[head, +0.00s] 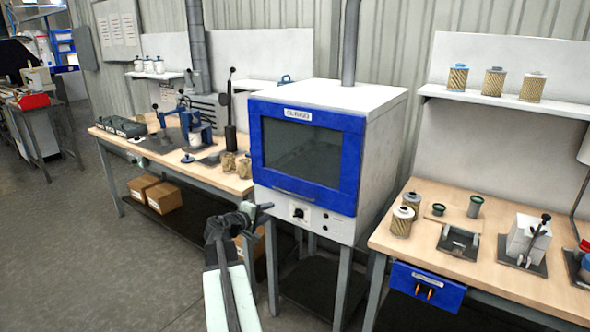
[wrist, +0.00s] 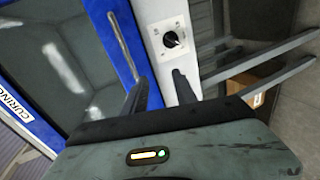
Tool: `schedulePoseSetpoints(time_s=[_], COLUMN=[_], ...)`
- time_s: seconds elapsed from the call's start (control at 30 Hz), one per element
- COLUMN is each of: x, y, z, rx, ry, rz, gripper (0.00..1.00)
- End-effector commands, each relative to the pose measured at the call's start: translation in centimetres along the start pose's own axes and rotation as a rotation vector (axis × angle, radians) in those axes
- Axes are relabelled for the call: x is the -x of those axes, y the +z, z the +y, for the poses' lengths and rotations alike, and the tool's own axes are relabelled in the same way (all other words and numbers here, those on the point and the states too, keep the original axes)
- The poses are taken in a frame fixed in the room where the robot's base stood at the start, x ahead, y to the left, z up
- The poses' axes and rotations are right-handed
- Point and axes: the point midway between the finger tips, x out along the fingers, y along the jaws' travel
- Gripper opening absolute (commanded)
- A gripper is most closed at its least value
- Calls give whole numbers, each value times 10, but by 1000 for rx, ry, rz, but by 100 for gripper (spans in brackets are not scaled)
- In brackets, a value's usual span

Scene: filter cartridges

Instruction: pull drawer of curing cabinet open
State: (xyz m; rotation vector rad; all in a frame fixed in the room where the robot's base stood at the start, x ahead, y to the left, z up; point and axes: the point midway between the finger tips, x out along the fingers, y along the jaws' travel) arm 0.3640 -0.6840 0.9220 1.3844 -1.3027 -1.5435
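The curing cabinet (head: 375,100) is a white box on legs. Its blue-framed front (head: 352,165) has a dark window and looks closed. A slim bar handle (head: 294,193) runs along its lower edge. In the wrist view, turned sideways, the same handle (wrist: 125,47) lies on the blue frame (wrist: 107,25), beyond my fingers. My gripper (wrist: 162,88) has its two dark fingers apart, with nothing seen between them. In the head view my gripper (head: 262,207) is left of and a little below the handle, apart from it. Its fingertips are small there.
A control knob (head: 299,213) sits on the white panel below the front; it shows in the wrist view (wrist: 174,39). A left bench (head: 215,175) holds tools and cartridges. A right bench (head: 400,240) has a blue drawer (head: 428,286) beneath. Floor (head: 60,260) at left is clear.

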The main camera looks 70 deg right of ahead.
Motion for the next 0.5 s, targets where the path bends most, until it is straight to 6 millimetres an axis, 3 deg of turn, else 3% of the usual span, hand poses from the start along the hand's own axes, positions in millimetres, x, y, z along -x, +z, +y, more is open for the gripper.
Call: schedulePoseSetpoints(time_s=[0.03, 0.13, 0.37, 0.5], x=[-12, -26, -33, -49], y=[14, 29, 33, 32], z=[33, 54, 55, 56], rx=[21, 53, 62, 61], ry=[38, 83, 94, 94], rz=[-17, -32, -36, -37], gripper=[34, 34, 34, 34])
